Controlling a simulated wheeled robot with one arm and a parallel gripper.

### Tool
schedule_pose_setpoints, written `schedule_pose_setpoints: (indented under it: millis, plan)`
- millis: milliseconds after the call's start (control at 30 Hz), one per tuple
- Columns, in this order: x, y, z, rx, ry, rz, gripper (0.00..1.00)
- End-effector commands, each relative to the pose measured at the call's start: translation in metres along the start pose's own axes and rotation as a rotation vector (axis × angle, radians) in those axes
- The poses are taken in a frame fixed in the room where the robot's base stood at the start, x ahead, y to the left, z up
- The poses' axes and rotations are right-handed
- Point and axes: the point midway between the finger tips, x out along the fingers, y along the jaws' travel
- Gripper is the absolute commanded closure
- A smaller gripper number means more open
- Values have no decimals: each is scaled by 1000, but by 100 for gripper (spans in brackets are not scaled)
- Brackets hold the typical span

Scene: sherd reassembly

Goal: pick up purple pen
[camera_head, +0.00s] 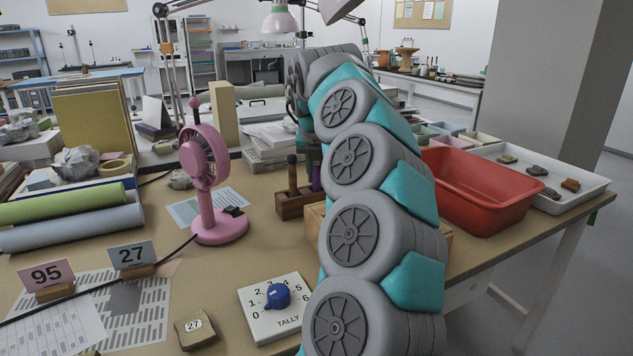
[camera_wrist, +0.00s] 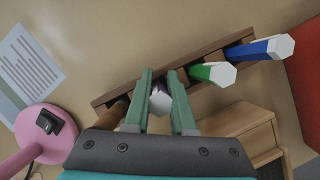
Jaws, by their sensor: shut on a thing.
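My gripper (camera_wrist: 160,78) points down at a wooden rack (camera_wrist: 128,87) and is shut on the purple pen (camera_wrist: 159,102). In the wrist view the pen's white end shows between the two green fingers, with a little purple beside it. In the head view the purple pen (camera_head: 316,179) stands upright at the right part of the rack (camera_head: 288,206), below my gripper. My arm hides the rack's right side. Whether the pen is still seated in its slot I cannot tell.
A green pen (camera_wrist: 214,73) and a blue pen (camera_wrist: 262,49) stand in the rack beside my gripper. A brown item (camera_wrist: 110,116) is on the other side. A pink fan (camera_head: 207,180) stands left; a red tub (camera_head: 478,188) and white tray (camera_head: 573,201) stand right.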

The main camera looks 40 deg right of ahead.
Motion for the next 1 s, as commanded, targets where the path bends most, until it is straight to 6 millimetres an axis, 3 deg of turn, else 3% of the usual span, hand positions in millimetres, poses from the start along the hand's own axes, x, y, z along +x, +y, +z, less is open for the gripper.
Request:
schedule_pose_setpoints:
  millis: [367, 1000]
  plan:
    - [-6, 0, 4, 1, -2, 0, 100]
    - [-51, 0, 23, 4, -1, -2, 100]
